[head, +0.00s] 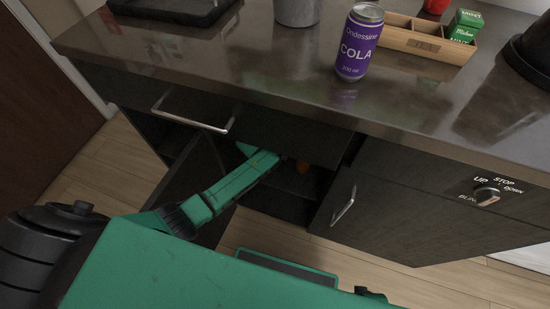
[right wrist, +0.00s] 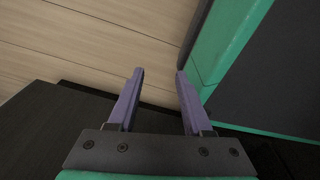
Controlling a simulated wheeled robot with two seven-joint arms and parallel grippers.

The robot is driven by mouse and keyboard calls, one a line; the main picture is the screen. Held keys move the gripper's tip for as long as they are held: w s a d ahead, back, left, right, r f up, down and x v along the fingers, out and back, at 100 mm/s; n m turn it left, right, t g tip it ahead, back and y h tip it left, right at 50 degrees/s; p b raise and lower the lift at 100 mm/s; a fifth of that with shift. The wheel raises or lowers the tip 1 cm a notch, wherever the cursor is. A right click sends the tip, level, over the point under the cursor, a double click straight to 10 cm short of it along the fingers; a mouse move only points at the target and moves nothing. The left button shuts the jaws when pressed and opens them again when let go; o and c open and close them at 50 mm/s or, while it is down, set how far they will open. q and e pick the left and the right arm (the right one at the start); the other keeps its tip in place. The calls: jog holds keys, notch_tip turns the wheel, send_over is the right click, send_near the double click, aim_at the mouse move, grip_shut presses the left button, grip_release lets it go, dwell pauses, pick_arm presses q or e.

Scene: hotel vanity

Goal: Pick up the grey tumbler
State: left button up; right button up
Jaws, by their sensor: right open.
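The grey tumbler (head: 297,11) stands on the dark countertop (head: 265,75) at the top of the head view, its upper part cut off by the frame edge. No gripper is near it in view. My right gripper (right wrist: 158,76) is open and empty in the right wrist view, with wooden floor beyond its fingers. In the head view a green arm of mine reaches down toward the open cabinet under the counter, and its fingers cannot be made out. My left gripper is not in view.
A purple cola can (head: 359,42) stands right of the tumbler. Behind it is a wooden tea box (head: 427,46). A black tray (head: 173,12) lies at the left, a black object (head: 530,50) at the right. A cabinet door (head: 183,192) stands open below the drawer handle (head: 190,116).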

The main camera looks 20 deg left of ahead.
pick_arm(q)
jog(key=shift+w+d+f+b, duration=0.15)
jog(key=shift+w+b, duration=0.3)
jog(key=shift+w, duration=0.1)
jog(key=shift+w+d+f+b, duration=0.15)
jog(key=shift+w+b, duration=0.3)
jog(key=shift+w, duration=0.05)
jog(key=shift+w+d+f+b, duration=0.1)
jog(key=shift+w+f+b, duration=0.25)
jog(key=shift+b, duration=0.5)
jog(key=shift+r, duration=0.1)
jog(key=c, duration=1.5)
pick_arm(e)
jog(key=w+a+r, duration=0.1)
jog(key=w+r, duration=0.2)
jog(key=w, duration=0.4)
jog(key=shift+w+a+r, duration=0.3)
jog(key=shift+w+a, duration=0.05)
